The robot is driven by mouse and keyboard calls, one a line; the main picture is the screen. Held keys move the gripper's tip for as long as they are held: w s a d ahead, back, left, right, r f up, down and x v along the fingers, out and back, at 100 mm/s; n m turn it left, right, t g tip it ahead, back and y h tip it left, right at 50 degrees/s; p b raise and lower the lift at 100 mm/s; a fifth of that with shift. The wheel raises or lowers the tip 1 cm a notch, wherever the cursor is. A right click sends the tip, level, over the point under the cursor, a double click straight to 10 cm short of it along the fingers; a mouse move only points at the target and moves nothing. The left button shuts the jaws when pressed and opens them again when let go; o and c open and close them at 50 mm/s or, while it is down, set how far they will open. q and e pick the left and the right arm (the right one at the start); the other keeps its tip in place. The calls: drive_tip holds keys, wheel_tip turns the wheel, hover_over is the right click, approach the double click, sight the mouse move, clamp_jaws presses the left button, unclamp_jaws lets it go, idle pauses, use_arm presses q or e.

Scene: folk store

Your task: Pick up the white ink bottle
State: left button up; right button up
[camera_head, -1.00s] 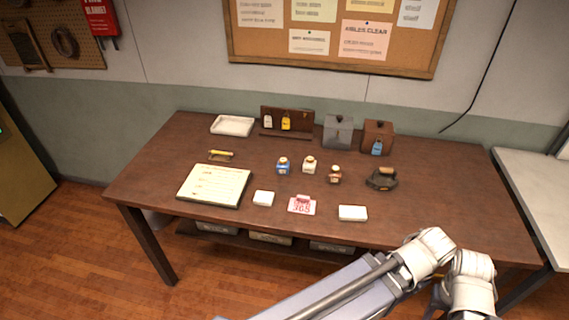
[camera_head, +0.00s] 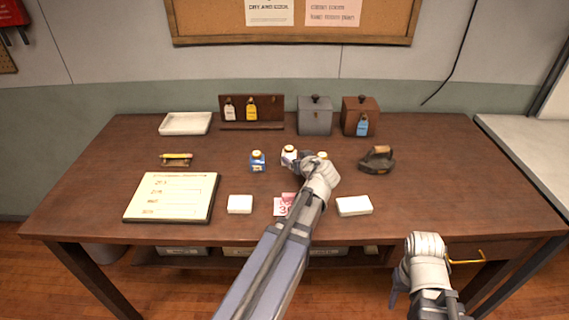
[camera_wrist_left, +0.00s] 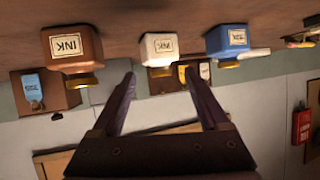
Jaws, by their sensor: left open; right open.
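The white ink bottle (camera_head: 289,151) stands on the table, partly hidden by my left gripper in the head view. In the left wrist view, which is upside down, the white ink bottle (camera_wrist_left: 158,46) shows its label and gold cap just past the fingertips. My left gripper (camera_head: 297,160) is open, its two fingers (camera_wrist_left: 160,74) spread to either side of the bottle's line, with nothing held. I cannot tell how far the fingertips are from the bottle. My right gripper (camera_head: 397,288) is open and low at the right, in front of the table.
A blue ink bottle (camera_head: 257,162) and a brown ink bottle (camera_wrist_left: 72,48) flank the white one. Boxes, a tagged rack (camera_head: 251,111) and a white tray (camera_head: 185,124) line the back.

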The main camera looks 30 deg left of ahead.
sight(289, 151)
use_arm(q)
drive_tip(key=shift+w+a+r+n+t+y, duration=0.1)
drive_tip(key=shift+w+a, duration=0.15)
drive_tip(key=shift+a, duration=0.2)
drive_tip(key=shift+w+a+f+n+t+y, duration=0.1)
drive_tip(key=shift+w+a, duration=0.1)
drive_tip(key=shift+a, duration=0.3)
drive_tip(key=shift+w+a+r+n+t+y, duration=0.1)
drive_tip(key=shift+w+a, duration=0.15)
drive_tip(key=shift+a, duration=0.2)
drive_tip(key=shift+b+x, duration=0.7)
drive_tip(key=shift+x, duration=0.5)
drive_tip(key=shift+w+b+x, duration=0.3)
drive_tip(key=shift+b+x, duration=0.5)
drive_tip(key=shift+x, duration=1.9)
drive_tip(key=shift+d+r, duration=0.25)
drive_tip(key=shift+c, duration=0.6)
clamp_jaws()
use_arm(e)
drive_tip(key=f, duration=0.3)
drive_tip(key=shift+w+a+f, duration=0.3)
drive_tip(key=shift+f, duration=0.05)
